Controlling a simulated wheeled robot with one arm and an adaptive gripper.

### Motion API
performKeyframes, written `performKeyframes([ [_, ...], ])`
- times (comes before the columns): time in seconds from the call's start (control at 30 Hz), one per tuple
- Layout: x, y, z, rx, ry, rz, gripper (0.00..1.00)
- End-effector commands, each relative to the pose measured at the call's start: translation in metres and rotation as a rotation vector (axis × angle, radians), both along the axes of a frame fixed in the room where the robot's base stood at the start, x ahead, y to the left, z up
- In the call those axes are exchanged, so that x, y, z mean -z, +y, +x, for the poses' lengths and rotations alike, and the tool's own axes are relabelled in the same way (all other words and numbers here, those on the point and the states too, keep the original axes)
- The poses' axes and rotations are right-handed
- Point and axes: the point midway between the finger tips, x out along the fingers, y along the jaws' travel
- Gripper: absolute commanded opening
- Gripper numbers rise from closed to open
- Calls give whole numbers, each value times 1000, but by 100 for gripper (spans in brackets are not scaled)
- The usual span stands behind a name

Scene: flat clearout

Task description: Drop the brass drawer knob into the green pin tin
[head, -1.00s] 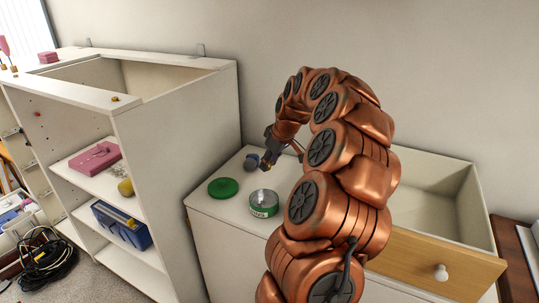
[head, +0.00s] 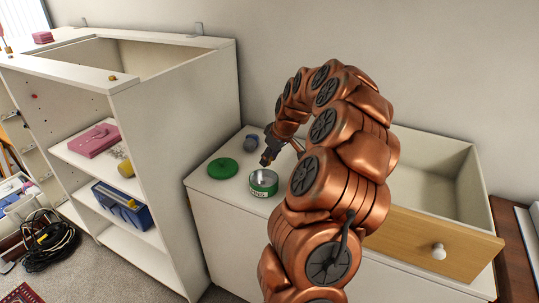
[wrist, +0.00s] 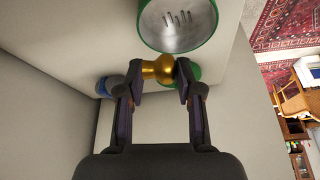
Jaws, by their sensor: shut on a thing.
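The brass drawer knob (wrist: 158,68) is gripped between the two fingertips of my gripper (wrist: 160,74) in the wrist view. In the head view my gripper (head: 266,161) is just above and behind the green pin tin (head: 263,190), and the knob is hard to make out there. The tin stands open on the white cabinet top; the wrist view shows several pins inside the tin (wrist: 178,40). In that view the knob appears just beside the tin's rim, not inside it.
A round green lid (head: 222,169) lies left of the tin. A small blue-grey object (head: 251,142) sits behind it. An open drawer box with a wooden front (head: 400,233) is at right. A taller white shelf unit (head: 185,130) stands at left.

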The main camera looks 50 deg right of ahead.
Motion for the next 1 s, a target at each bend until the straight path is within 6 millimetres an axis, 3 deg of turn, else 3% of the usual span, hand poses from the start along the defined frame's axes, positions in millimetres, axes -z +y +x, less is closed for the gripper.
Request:
performKeyframes([
  [0.07,0,0,0,0,0,0,8],
  [0.1,0,0,0,0,0,0,38],
  [0.37,0,0,0,0,0,0,65],
  [0.77,-5,0,-2,0,-1,-1,65],
  [1.0,-39,-3,-15,2,-4,-3,65],
])
